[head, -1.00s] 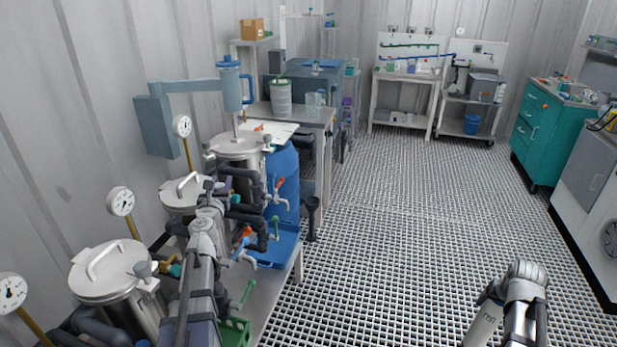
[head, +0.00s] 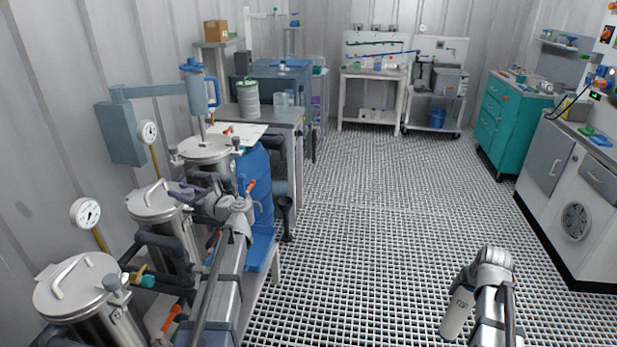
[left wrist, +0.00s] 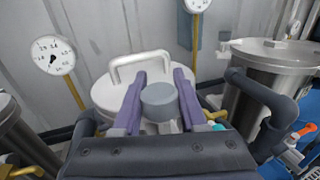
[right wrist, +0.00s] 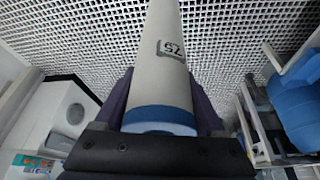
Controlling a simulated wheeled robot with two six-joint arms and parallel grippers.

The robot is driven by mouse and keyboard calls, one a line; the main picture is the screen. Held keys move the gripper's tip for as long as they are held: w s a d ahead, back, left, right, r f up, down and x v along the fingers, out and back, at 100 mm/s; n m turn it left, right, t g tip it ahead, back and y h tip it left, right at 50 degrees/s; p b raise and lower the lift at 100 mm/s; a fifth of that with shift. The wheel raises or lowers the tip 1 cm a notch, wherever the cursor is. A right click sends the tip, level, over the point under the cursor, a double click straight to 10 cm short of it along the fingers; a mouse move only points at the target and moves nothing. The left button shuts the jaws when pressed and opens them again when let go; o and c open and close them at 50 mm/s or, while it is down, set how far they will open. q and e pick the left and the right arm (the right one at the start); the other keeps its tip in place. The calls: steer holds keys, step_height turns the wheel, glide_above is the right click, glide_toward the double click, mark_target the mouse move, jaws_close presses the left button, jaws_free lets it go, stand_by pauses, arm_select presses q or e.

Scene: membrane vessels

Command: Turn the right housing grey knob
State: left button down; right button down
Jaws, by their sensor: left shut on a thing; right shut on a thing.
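My left gripper (head: 194,192) is at the middle one of three steel vessels (head: 150,203). In the left wrist view its purple fingers (left wrist: 158,95) lie on both sides of a round grey knob (left wrist: 158,101) at the lid's near edge, shut on it. This vessel's lid (left wrist: 103,92) has a white arched handle. I cannot make out this knob in the head view. In the right wrist view my right gripper (right wrist: 160,110) is shut on the blue cap of a white bottle (right wrist: 168,65). The bottle hangs over the floor in the head view (head: 457,316), its label partly readable.
A nearer vessel (head: 76,286) and a farther vessel (head: 204,148) flank the middle one, each with a grey knob. Pressure gauges (head: 86,213), dark pipes and a blue wall arm (head: 150,90) crowd the left side. The grating floor (head: 370,200) is clear.

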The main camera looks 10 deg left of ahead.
arm_select(q)
steer(key=n+g+y, duration=0.1)
steer(key=n+g, duration=0.2)
steer(key=g, duration=0.2)
steer(key=shift+s, duration=0.15)
steer(key=shift+s+n+g, duration=0.25)
steer(key=shift+n+g, duration=0.4)
steer(key=shift+g, duration=0.25)
steer(key=shift+s+n+g, duration=0.2)
steer(key=shift+n+g, duration=0.45)
steer(key=shift+g, duration=0.25)
steer(key=shift+s+g, duration=0.1)
steer(key=shift+g, duration=0.3)
steer(key=shift+c, duration=2.2)
jaws_free()
steer(key=shift+a, duration=0.1)
steer(key=w+d, duration=0.1)
steer(key=d, duration=1.1)
steer(key=shift+w, duration=0.3)
